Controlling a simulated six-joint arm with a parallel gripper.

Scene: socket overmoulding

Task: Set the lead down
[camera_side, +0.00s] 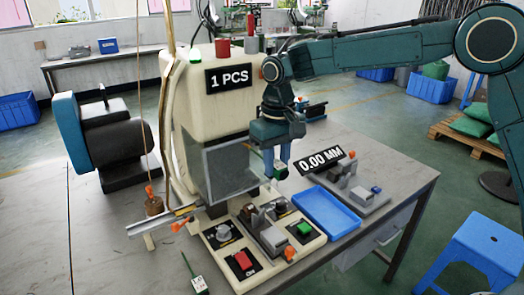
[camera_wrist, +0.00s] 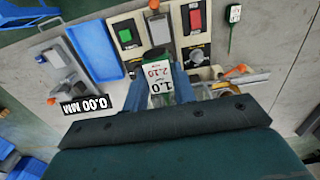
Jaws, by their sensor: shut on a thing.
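My gripper (camera_side: 278,168) hangs beside the front of the cream machine (camera_side: 223,110), above the bench. In the wrist view its two blue fingers (camera_wrist: 159,76) are shut on a green piece with a white label (camera_wrist: 157,76), marked 1.0 and 2.10. The piece also shows as a small green edge in the side view (camera_side: 280,170). It is held clear of the bench. Much of it is hidden by the fingers, and I cannot pick out a lead with certainty.
A blue tray (camera_side: 327,212) lies empty right of the control panel (camera_side: 258,243) with its buttons. A measuring fixture (camera_side: 352,186) with a 0.00 MM display (camera_side: 321,162) stands behind it. Another green labelled piece (camera_side: 199,285) lies at the front. A clear guard (camera_side: 226,167) is near my gripper.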

